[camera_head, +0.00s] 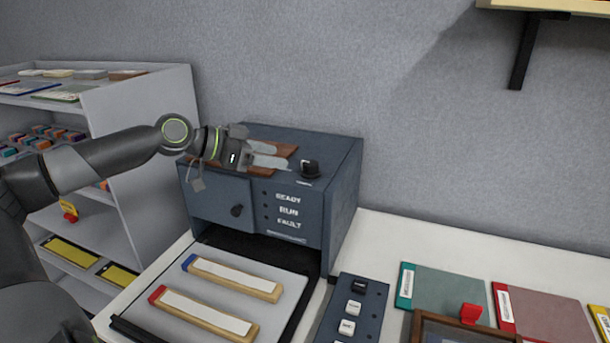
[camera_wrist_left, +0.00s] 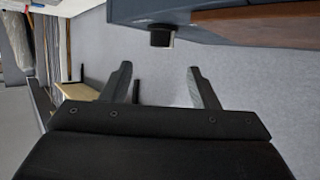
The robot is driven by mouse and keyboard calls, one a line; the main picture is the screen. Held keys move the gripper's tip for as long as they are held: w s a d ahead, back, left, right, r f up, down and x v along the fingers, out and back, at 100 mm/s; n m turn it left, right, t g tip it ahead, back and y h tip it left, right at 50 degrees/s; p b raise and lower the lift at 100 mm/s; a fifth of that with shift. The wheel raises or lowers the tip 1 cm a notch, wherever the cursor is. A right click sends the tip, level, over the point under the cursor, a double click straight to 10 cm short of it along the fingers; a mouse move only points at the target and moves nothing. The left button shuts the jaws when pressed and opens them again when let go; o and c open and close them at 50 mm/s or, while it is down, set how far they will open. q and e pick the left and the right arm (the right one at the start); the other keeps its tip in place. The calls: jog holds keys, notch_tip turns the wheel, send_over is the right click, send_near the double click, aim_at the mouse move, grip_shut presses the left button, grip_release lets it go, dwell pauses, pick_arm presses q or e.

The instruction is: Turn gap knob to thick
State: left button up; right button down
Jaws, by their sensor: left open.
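The blue-grey machine (camera_head: 345,190) stands on the table against the wall, with READY, RUN and FAULT printed on its front. A black knob (camera_head: 310,168) sits on its top near the right. My left gripper (camera_head: 270,155) is over the machine top, left of this knob and apart from it. In the left wrist view my left gripper (camera_wrist_left: 160,77) is open, with nothing between its fingers. A black knob (camera_wrist_left: 160,37) on the machine (camera_wrist_left: 190,15) shows beyond the fingertips there. No gap or thick marking is readable. My right gripper is not in view.
A brown wooden piece (camera_head: 280,147) lies on the machine top beneath the gripper. A tray (camera_head: 222,252) with two wooden bars is in front. A button panel (camera_head: 350,303) stands right of it; shelves (camera_head: 150,110) stand left.

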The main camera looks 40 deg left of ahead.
aim_at(308, 163)
pick_arm(q)
jog(key=shift+b+x, duration=0.4)
jog(key=shift+x, duration=4.15)
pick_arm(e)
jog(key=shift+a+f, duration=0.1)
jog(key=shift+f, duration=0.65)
pick_arm(q)
jog(key=shift+a, duration=0.1)
jog(key=c, duration=1)
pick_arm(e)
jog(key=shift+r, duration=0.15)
